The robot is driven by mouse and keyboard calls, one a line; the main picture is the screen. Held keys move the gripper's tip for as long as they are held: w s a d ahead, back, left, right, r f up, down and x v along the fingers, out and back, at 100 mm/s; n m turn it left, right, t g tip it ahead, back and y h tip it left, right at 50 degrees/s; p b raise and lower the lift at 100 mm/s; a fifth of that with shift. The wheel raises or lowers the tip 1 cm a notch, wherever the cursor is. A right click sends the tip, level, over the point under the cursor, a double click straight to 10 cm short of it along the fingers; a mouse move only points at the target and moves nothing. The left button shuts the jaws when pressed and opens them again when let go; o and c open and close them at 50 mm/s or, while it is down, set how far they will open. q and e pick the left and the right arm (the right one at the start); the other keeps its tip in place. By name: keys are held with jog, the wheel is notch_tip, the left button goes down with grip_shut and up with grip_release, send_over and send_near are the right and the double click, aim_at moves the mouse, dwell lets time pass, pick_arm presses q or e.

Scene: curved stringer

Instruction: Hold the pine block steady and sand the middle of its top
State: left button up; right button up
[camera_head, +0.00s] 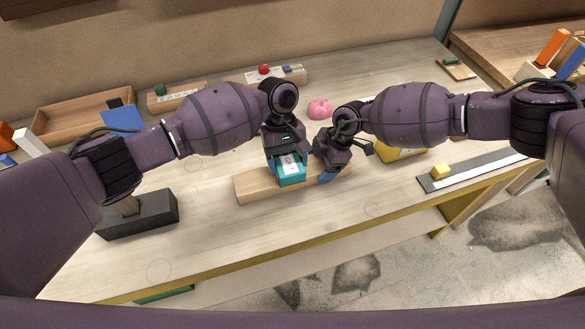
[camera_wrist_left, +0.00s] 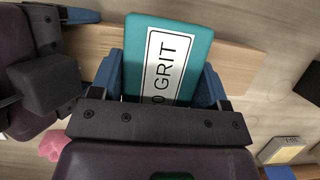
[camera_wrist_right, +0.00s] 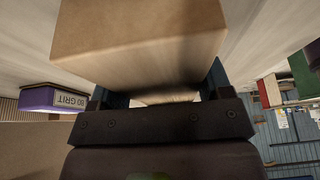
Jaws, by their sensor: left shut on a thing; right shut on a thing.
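The pine block (camera_head: 252,189) lies flat on the workbench, long side roughly left to right. My left gripper (camera_head: 287,163) is shut on a teal sanding block (camera_head: 291,175) with a white label; the label ends in "0 GRIT" in the left wrist view (camera_wrist_left: 165,65). The sanding block is over the middle of the pine block; whether it touches the top I cannot tell. My right gripper (camera_head: 335,173) is shut on the right end of the pine block, which fills the upper middle of the right wrist view (camera_wrist_right: 140,35). My grippers hide part of its top.
A dark block with a wooden handle (camera_head: 150,215) stands at the bench's left front. A wooden tray (camera_head: 75,112) and a blue piece (camera_head: 122,119) are at the back left. A pink lump (camera_head: 320,109) lies behind my grippers.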

aim_at(299, 161)
pick_arm(q)
jog(key=shift+f, duration=0.6)
jog(key=shift+d, duration=0.15)
jog(key=shift+w+d+r, duration=0.1)
jog(key=shift+w+d, duration=0.1)
jog(key=shift+d, duration=0.45)
jog(key=shift+w+d+r, duration=0.1)
jog(key=shift+w+d, duration=0.1)
jog(key=shift+d, duration=0.45)
jog(key=shift+s+a+r, duration=0.1)
jog(key=shift+s+a, duration=0.1)
jog(key=shift+a, duration=0.4)
jog(key=shift+s+a, duration=0.2)
jog(key=shift+a, duration=0.35)
